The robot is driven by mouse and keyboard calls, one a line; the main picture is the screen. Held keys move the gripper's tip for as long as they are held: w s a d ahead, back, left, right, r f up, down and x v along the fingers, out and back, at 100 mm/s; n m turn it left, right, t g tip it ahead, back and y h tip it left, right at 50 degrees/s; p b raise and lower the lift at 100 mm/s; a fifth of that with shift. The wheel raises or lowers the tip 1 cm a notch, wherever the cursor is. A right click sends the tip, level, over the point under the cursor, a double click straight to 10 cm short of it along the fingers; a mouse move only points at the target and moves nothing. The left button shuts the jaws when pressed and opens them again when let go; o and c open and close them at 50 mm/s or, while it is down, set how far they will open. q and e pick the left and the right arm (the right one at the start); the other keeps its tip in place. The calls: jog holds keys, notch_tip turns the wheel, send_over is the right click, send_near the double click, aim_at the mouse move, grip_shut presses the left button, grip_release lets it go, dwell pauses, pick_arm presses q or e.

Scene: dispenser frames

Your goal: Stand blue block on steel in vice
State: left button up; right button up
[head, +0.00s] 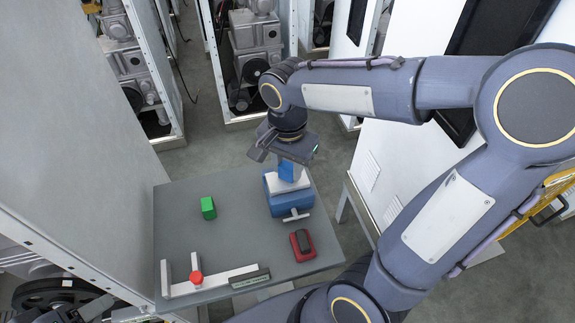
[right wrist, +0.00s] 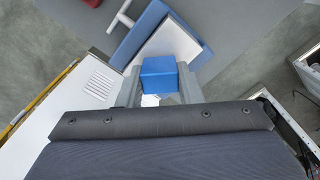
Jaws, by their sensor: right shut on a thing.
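My right gripper (head: 286,160) is shut on the blue block (head: 287,171), above the vice at the table's back right. In the right wrist view the blue block (right wrist: 158,73) sits between the two grey fingers. The blue vice (head: 283,207) has a pale grey steel piece (head: 274,184) at its top, and its handle bar points to the front. In the right wrist view the pale steel (right wrist: 178,43) lies just beyond the block. I cannot tell whether block and steel touch. I do not make out my left gripper.
A green block (head: 208,208) stands on the grey table (head: 240,230). A red and black object (head: 302,245) lies at the front right. A pale rail fixture (head: 222,281) with a red knob (head: 196,278) lies along the front. Tall cabinets stand on both sides.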

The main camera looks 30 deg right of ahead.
jog(key=shift+f, duration=0.2)
jog(key=shift+f, duration=0.15)
jog(key=o, duration=1.1)
jog(key=shift+c, duration=0.2)
